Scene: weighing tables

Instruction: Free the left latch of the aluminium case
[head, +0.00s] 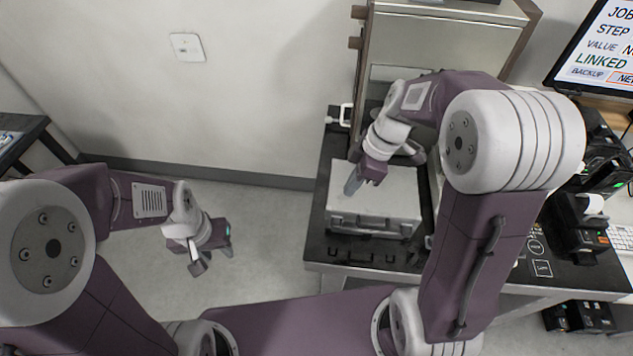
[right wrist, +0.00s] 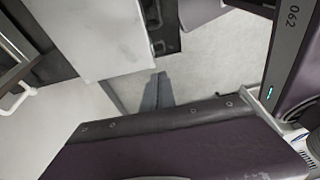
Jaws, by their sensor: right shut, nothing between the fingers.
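The aluminium case (head: 395,190) lies shut on a dark-topped table, its front with the handle facing me. Its left latch (head: 337,220) is a small dark piece near the left end of the front face; I cannot tell whether it is fastened. My right gripper (head: 352,184) is shut and empty, pointing down over the left part of the lid. Its fingers also show in the right wrist view (right wrist: 154,90), near a pale panel (right wrist: 90,38) that looks like the case. My left gripper (head: 213,261) is open and empty, over the floor, well left of the table.
The dark table (head: 322,235) has its left edge close to the case. A metal cabinet (head: 445,45) stands behind. A monitor (head: 600,50) and black devices (head: 580,225) are at the right. The floor (head: 260,230) left of the table is clear.

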